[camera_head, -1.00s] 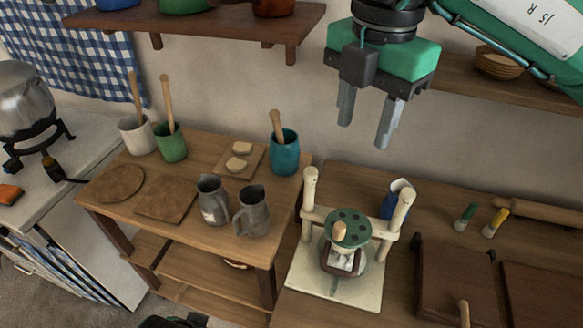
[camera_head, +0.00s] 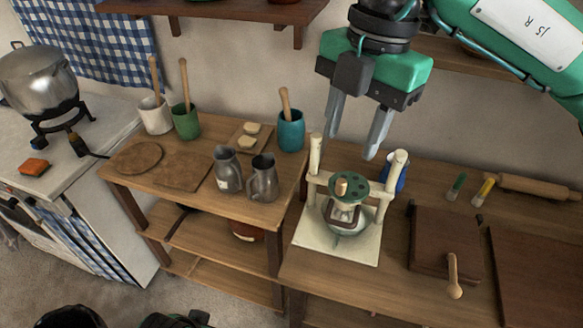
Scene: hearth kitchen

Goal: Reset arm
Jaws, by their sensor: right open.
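My right gripper (camera_head: 350,145) hangs high at the upper right of the head view, above the wooden counter and in front of the wall. Its two grey fingers point down, stand apart and hold nothing. Below it on the counter stands a pale board (camera_head: 312,240) with wooden posts and a pot with a green, dotted lid (camera_head: 368,192). The fingertips are clear of the posts in the picture. My left gripper cannot be made out; only dark parts, possibly mine, show at the bottom left edge.
Two metal jugs (camera_head: 263,180) and a teal crock (camera_head: 291,135) stand on the side table. A dark wooden box (camera_head: 440,238) and a rolling pin (camera_head: 535,187) lie on the right counter. A shelf (camera_head: 215,8) runs overhead. A steel pot (camera_head: 42,80) sits on the stove.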

